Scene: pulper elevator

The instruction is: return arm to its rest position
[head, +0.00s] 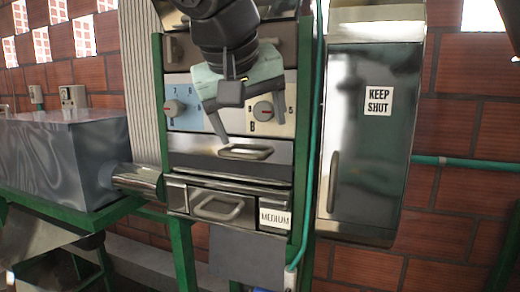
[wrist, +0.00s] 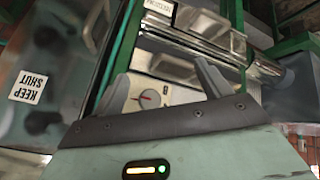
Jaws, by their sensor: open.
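My gripper (head: 251,132) hangs from the top centre of the head view, in front of the machine's dial panel. Its two grey fingers are spread apart and point down, with nothing between them. In the wrist view my gripper (wrist: 161,72) also shows its fingers apart, with a dial (wrist: 148,98) with a red mark seen between them. In the head view the right dial (head: 263,112) shows behind the fingers, and the left dial (head: 174,108) sits on a blue plate. My gripper's pale green body hides the panel's middle. I cannot tell whether the fingers touch the panel.
Below the panel are an upper drawer handle (head: 245,152) and a lower handle (head: 217,207) beside a MEDIUM label (head: 275,218). A closed metal cabinet (head: 365,160) marked KEEP SHUT stands right. A metal tank (head: 60,165) stands left. Green posts (head: 160,80) frame the machine.

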